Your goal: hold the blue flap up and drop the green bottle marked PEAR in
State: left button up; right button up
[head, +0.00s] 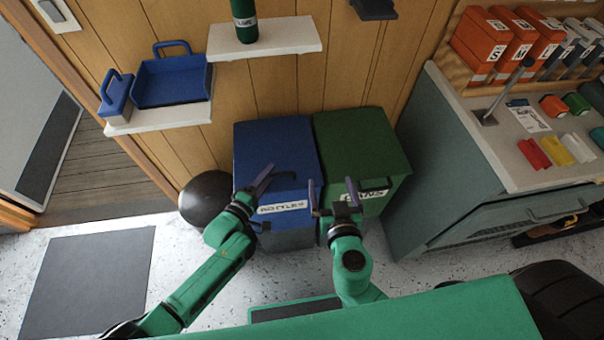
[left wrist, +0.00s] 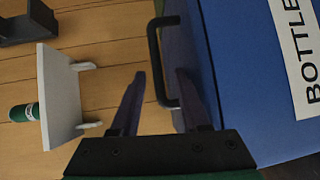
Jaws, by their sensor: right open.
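The blue flap (head: 272,146) is the lid of the blue bin labelled BOTTLES (head: 284,208). It lies shut, with a black handle (head: 284,176) at its front. My left gripper (head: 264,180) is open at this handle. In the left wrist view, the handle bar (left wrist: 154,60) shows between the two spread fingertips (left wrist: 160,72), not clamped. The green bottle (head: 244,20) stands on a white wall shelf above, its top cut off by the picture edge and its label too small to read surely. My right gripper (head: 332,196) is open and empty before the bins.
A green bin labelled CANS (head: 362,145) stands right beside the blue one. The white shelf (head: 282,38) and a lower shelf with a blue tray (head: 172,82) are on the wall. A black round object (head: 207,198) sits left of the bins. A workbench (head: 470,150) stands right.

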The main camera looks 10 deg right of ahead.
dwell(0.4)
pick_arm(q)
jog(key=shift+s+a+r+p, duration=0.2)
jog(key=shift+s+a+p, duration=0.1)
jog(key=shift+s+p, duration=0.1)
jog(key=f+p+v, duration=0.1)
jog(key=p+v, duration=0.2)
jog(key=v, duration=0.6)
jog(key=shift+r+p, duration=0.4)
